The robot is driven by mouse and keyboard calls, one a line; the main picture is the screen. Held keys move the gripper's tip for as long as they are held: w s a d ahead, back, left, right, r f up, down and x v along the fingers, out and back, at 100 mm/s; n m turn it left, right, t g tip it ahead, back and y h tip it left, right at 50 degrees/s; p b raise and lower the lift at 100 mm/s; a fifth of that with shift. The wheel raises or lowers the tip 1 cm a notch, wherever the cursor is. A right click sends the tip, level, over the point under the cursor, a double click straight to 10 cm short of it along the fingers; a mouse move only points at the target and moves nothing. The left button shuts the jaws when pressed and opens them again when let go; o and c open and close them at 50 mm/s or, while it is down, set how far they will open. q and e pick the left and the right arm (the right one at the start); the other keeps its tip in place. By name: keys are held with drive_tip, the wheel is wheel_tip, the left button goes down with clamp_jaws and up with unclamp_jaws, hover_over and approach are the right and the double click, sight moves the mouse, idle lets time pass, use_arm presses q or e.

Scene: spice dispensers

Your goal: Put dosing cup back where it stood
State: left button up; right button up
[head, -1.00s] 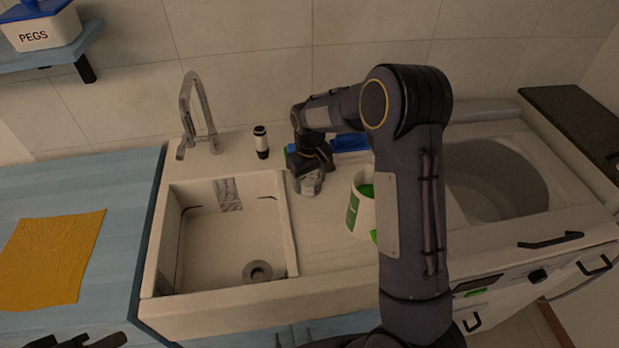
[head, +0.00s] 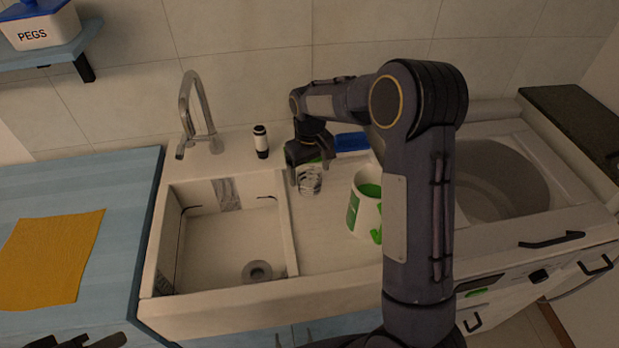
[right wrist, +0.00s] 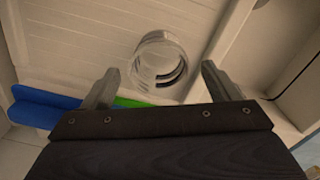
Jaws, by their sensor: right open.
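The dosing cup (head: 310,181), small, clear and round, stands on the pale drainboard just right of the sink. It also shows in the right wrist view (right wrist: 160,62), beyond and between the fingertips. My right gripper (head: 307,178) is behind the cup in the head view, with its fingers apart. In the right wrist view the open fingers (right wrist: 166,72) stand to either side of the cup, with gaps, and do not touch it. Part of my left gripper (head: 85,341) shows at the lower left edge of the head view; its fingertips are not clear.
A white and green container (head: 366,207) stands on the drainboard right of the cup. A blue object (head: 351,142) lies behind. The sink basin (head: 225,240), tap (head: 196,115) and a black and white bottle (head: 261,142) are to the left. The front drainboard is clear.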

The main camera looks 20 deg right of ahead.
drive_tip(key=s+r+t+y, duration=0.1)
drive_tip(key=s+r, duration=0.5)
drive_tip(key=r, duration=0.6)
drive_tip(key=s+a+m+t+y, duration=0.1)
drive_tip(key=s+a+t, duration=0.1)
drive_tip(key=s, duration=1)
drive_tip(key=s+a+f+m+t+y, duration=0.1)
drive_tip(key=s+a+m+t, duration=0.1)
drive_tip(key=s, duration=0.9)
drive_tip(key=shift+s+a+t+y, duration=0.3)
drive_tip(key=shift+s+a+y, duration=0.1)
drive_tip(key=shift+a, duration=0.1)
